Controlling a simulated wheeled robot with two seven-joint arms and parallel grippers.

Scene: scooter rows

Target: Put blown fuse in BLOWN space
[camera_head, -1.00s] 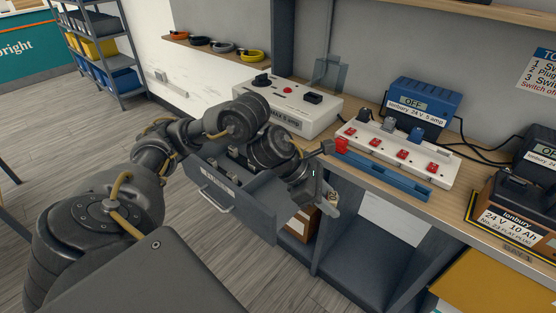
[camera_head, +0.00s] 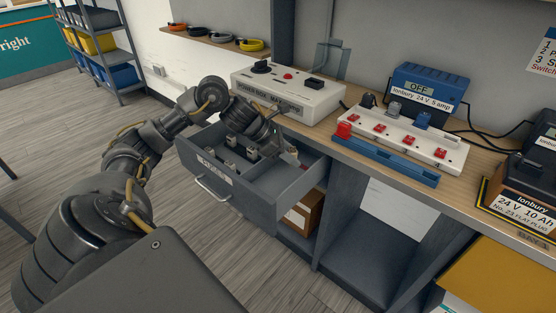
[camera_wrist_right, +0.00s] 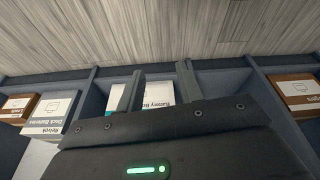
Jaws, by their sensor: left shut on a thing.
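An open grey drawer (camera_head: 262,205) juts out from under the bench, with a handle and a small label on its front that I cannot read clearly. Several small fuses (camera_head: 232,143) stand in its left part. I cannot read any BLOWN marking. My left gripper (camera_head: 289,157) is over the drawer, near the divider between the two parts. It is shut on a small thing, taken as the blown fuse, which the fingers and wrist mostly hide. My right gripper (camera_wrist_right: 160,78) is open and empty in the right wrist view, facing shelves with boxes.
A white strip with red switches (camera_head: 410,136) and a blue rail (camera_head: 385,162) lie to the right. A blue charger (camera_head: 428,92) reads OFF. Open shelves lie below the bench.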

